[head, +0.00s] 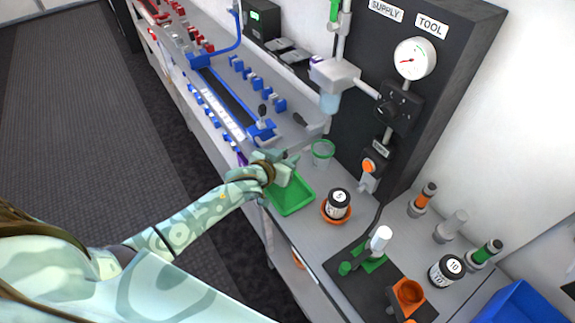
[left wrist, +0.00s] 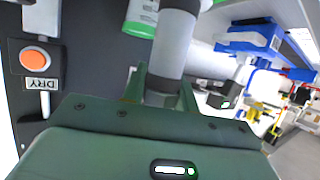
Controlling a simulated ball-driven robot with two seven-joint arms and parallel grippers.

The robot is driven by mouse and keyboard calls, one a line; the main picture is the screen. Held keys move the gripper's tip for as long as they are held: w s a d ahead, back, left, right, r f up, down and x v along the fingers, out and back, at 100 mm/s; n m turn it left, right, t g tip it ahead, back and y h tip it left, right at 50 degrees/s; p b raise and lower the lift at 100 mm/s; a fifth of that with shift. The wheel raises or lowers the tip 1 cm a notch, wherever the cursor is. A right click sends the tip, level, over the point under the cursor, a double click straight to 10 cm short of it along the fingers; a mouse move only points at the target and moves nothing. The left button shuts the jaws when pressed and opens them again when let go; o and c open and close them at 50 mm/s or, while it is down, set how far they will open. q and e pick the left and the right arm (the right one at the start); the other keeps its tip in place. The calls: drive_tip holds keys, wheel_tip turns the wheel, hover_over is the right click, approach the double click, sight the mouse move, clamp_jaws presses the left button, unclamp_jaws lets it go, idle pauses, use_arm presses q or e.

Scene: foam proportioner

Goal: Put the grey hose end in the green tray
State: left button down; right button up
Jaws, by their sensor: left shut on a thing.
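My left gripper (head: 285,168) is over the green tray (head: 292,200), at its far left part. In the left wrist view its fingers are shut on a grey cylinder, the grey hose end (left wrist: 178,45), which stands out beyond the fingertips. My right gripper is not in view.
A clear green-rimmed cup (head: 322,153) stands behind the tray. A black jar (head: 338,204) in an orange dish is close on its right. A dark panel with a gauge (head: 415,58) rises behind. Several fittings, including a pale grey one (head: 450,227), stand at the right.

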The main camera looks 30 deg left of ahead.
use_arm(q)
wheel_tip(320, 180, down, 3)
drive_tip(key=shift+f+b, duration=0.1)
drive_tip(key=shift+b, duration=0.3)
drive_tip(key=c, duration=1.1)
unclamp_jaws()
drive_tip(key=shift+s, duration=0.1)
drive_tip(key=p+v, duration=0.2)
drive_tip(key=v, duration=1)
drive_tip(key=shift+p, duration=0.35)
